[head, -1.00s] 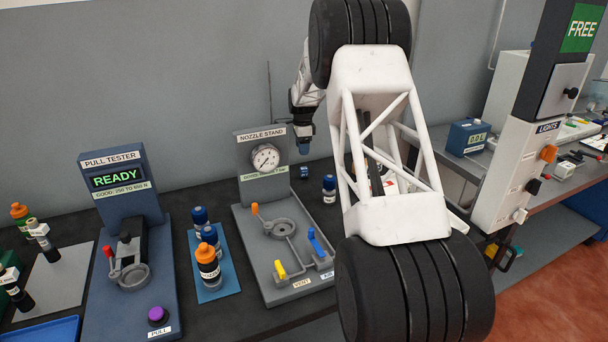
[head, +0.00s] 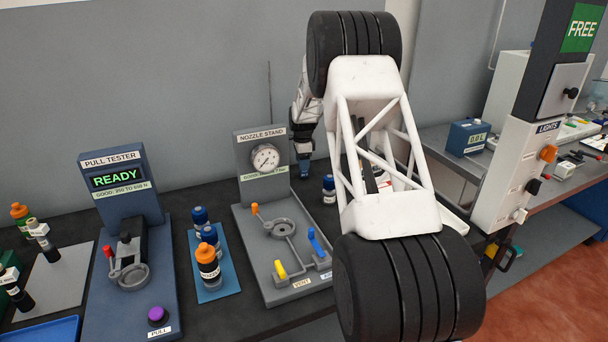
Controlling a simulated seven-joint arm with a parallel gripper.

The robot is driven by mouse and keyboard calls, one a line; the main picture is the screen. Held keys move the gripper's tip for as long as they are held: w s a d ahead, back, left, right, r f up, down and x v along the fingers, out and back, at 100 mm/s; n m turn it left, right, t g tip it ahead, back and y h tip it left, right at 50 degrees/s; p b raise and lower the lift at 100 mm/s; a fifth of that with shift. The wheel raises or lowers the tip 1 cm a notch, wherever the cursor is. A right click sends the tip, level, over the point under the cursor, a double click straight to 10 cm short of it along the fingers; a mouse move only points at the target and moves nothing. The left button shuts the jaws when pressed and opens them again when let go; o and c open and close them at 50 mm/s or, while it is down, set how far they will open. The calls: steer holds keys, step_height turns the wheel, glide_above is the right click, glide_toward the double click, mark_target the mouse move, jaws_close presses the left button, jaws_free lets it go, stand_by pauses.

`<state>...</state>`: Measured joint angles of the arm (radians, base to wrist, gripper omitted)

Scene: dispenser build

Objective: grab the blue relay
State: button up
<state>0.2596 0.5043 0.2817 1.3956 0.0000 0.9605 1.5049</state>
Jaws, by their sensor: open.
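My gripper (head: 304,170) is low over the dark bench, just right of the nozzle stand (head: 247,160) and behind a blue-capped bottle (head: 329,188). Its jaws are open, but the gap between the fingers is too small to make out. The small blue block that showed on the bench at this spot, likely the blue relay, is now covered by the gripper. Some blue shows at the fingertips; I cannot tell finger from relay there, nor whether they touch.
My white arm with its black ribbed joints blocks the middle right. The pull tester (head: 125,200) stands left, and a blue tray (head: 213,270) with several bottles stands between it and the nozzle stand. A tall panel (head: 520,180) stands right.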

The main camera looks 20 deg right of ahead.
mark_target(303, 178)
steer(key=shift+f, duration=0.1)
steer(key=shift+s+f, duration=0.15)
steer(key=shift+f, duration=2.35)
steer(key=c, duration=1)
steer(key=shift+r, duration=5.05)
